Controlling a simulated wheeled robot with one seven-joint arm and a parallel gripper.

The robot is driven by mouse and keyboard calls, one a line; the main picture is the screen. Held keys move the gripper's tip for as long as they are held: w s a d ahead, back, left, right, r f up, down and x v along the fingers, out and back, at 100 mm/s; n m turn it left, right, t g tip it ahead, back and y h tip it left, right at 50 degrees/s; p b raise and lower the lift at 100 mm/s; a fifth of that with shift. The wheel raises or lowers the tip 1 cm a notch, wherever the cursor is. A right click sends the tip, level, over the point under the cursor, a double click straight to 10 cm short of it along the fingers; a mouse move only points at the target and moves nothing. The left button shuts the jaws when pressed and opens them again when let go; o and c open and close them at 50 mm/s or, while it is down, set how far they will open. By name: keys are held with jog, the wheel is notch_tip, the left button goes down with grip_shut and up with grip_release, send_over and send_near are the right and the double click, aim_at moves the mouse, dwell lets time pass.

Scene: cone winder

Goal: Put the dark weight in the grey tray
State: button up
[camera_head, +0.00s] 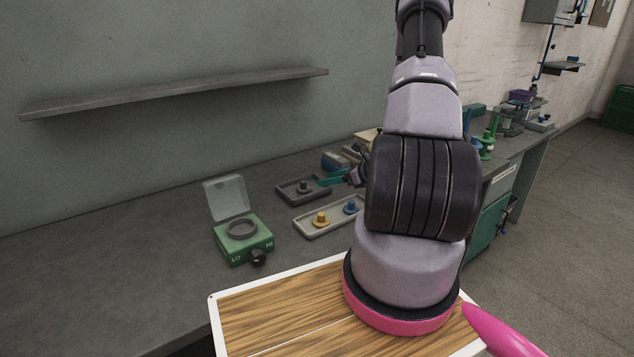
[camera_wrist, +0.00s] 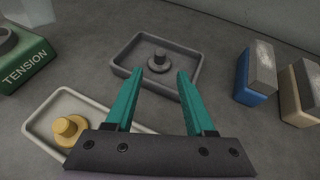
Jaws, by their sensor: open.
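The dark weight (camera_head: 304,187), a disc with a knob on top, stands upright in the grey tray (camera_head: 283,192) on the bench. In the wrist view the weight (camera_wrist: 159,60) sits near the middle of the grey tray (camera_wrist: 134,55), clear of its walls. My gripper (camera_head: 329,181) has teal fingers and is at the right side of the grey tray. In the wrist view my gripper (camera_wrist: 160,74) is open, with nothing between its fingers. The fingertips overlap the tray's near part in the picture, with the weight just beyond them. I cannot tell their height above it.
A pale tray (camera_head: 306,233) in front holds a yellow weight (camera_head: 320,219) and a blue weight (camera_head: 350,207). A green tension box (camera_head: 244,242) with a raised clear lid stands left. Blue (camera_wrist: 256,75) and tan (camera_wrist: 301,93) blocks stand right of the grey tray. The bench's left is clear.

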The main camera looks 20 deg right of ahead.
jog(key=shift+v, duration=1.25)
jog(key=s+a+r+n+g+y, duration=0.1)
jog(key=s+a+r+n+g, duration=0.15)
jog(key=a+r+n, duration=0.6)
jog(key=s+a+r+n+g+y, duration=0.2)
jog(key=a+r+n+g, duration=0.3)
jog(key=r, duration=0.6)
jog(key=s+a+r+n+t+h, duration=0.2)
jog(key=s+r+n+t+h, duration=0.2)
jog(key=s+r+n+h, duration=0.4)
jog(key=s+r+n, duration=0.3)
jog(key=s+r, duration=0.3)
jog(key=r, duration=0.3)
jog(key=shift+s+a+r+n, duration=0.2)
jog(key=shift+s+r+n, duration=0.05)
jog(key=shift+s+n, duration=0.1)
